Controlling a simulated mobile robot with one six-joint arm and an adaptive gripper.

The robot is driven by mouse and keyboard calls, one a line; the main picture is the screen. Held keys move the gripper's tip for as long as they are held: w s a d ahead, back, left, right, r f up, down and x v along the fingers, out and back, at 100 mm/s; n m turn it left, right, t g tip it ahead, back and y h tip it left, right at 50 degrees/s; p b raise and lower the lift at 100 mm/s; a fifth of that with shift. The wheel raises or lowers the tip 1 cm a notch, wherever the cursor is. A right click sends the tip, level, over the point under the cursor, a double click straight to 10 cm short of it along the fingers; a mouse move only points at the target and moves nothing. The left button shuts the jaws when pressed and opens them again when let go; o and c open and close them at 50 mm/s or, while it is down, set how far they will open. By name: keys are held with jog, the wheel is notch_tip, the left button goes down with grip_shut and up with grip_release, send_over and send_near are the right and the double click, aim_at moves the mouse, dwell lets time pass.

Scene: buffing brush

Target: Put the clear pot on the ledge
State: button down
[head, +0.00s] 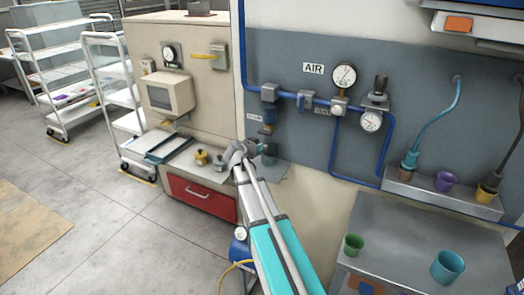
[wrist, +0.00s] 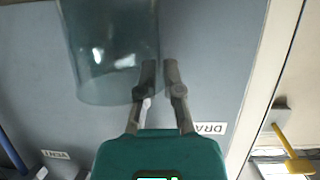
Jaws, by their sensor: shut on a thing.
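The clear pot (wrist: 105,60) is a see-through, bluish-grey vessel at the upper left of the wrist view, its top cut off by the frame. My gripper (wrist: 162,70) has its two fingers close together at the pot's right side wall, shut on it. In the head view my gripper (head: 266,149) is at the wall panel, left of the air gauges, and the pot is hard to make out there. The ledge (head: 425,196) is a grey shelf on the wall at the right, well apart from my gripper. It carries a purple pot (head: 445,181) and a yellow pot (head: 487,193).
Blue pipes and gauges (head: 343,76) stick out from the wall between my gripper and the ledge. A grey table (head: 400,235) below the ledge holds a green pot (head: 353,245) and a teal pot (head: 447,267). A red drawer cabinet (head: 200,197) stands at left.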

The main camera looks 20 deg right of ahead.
jog(key=shift+f, duration=0.45)
jog(key=c, duration=0.8)
grip_release()
jog(key=shift+r, duration=0.25)
jog(key=shift+s+a+r, duration=0.1)
jog(key=shift+s+a, duration=0.1)
jog(key=shift+a, duration=0.05)
jog(key=p+v, duration=0.4)
jog(key=v, duration=0.7)
jog(key=shift+s+a+r, duration=0.1)
jog(key=shift+a, duration=0.05)
